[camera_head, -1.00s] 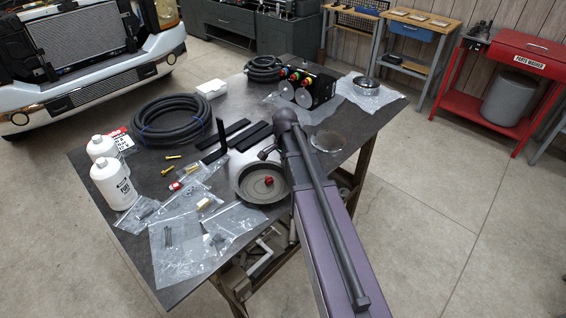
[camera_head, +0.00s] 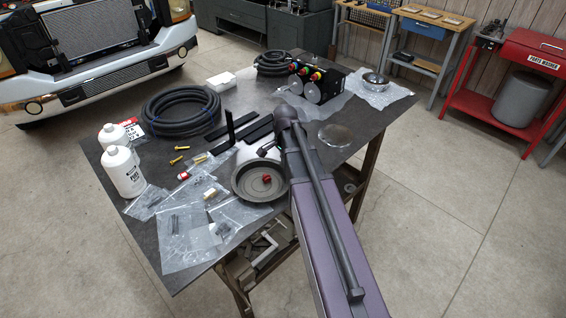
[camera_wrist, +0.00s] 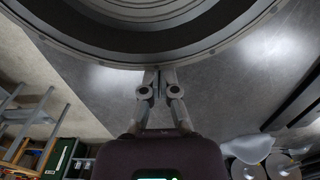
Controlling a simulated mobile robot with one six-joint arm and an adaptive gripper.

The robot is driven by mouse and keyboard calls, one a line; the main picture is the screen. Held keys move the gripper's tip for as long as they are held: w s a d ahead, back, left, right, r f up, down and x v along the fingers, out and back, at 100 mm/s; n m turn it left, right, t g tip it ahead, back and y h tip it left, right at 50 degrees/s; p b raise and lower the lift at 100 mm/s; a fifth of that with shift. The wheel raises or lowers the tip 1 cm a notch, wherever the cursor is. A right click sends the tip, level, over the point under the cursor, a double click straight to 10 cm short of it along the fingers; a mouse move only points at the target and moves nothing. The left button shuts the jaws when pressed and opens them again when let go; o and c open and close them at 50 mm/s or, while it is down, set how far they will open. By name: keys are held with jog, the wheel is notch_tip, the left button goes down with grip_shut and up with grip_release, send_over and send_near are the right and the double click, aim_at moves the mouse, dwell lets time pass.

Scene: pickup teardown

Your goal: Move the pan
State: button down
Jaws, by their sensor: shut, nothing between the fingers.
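The pan (camera_head: 250,189) is a round, dark grey dish on the dark bench, with a small red piece showing inside it. Its left edge is close beside the clear plastic bags. In the wrist view the pan's curved rim (camera_wrist: 75,45) fills the top. My gripper (camera_wrist: 158,72) is shut and empty, with its fingertips at the near rim; I cannot tell whether they touch it. In the head view my purple arm reaches in from the lower right, and its end is beside the pan's right and far side, with the fingers mostly hidden.
The bench (camera_head: 372,128) holds two white bottles (camera_head: 124,172), a coiled black hose (camera_head: 180,111), black bars (camera_head: 230,127), a black box with gauges (camera_head: 323,87) and parts bags (camera_head: 187,242). A flat round disc (camera_head: 335,135) lies right of my arm. Bare bench lies to its right.

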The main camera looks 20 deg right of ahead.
jog(key=shift+w+d, duration=0.2)
jog(key=shift+d, duration=0.3)
jog(key=shift+w+d, duration=0.2)
jog(key=shift+d, duration=0.3)
jog(key=shift+w+d, duration=0.15)
jog(key=shift+d, duration=0.3)
jog(key=shift+d+r+p, duration=0.25)
jog(key=shift+r+p, duration=0.5)
jog(key=shift+p, duration=0.05)
notch_tip(320, 180, up, 9)
jog(key=p, duration=0.8)
jog(key=shift+f, duration=0.2)
jog(key=s+a+n, duration=0.4)
jog(key=s+a+f+n+b, duration=0.1)
jog(key=s+a+n, duration=0.3)
jog(key=a+n, duration=0.1)
jog(key=s+a+f+n, duration=0.1)
jog(key=s+a+n, duration=0.3)
jog(key=s+a, duration=0.1)
jog(key=shift+s+f+b, duration=0.1)
jog(key=shift+b, duration=0.25)
jog(key=shift+s+a+n, duration=0.2)
jog(key=shift+a+n, duration=0.05)
jog(key=shift+n, duration=0.35)
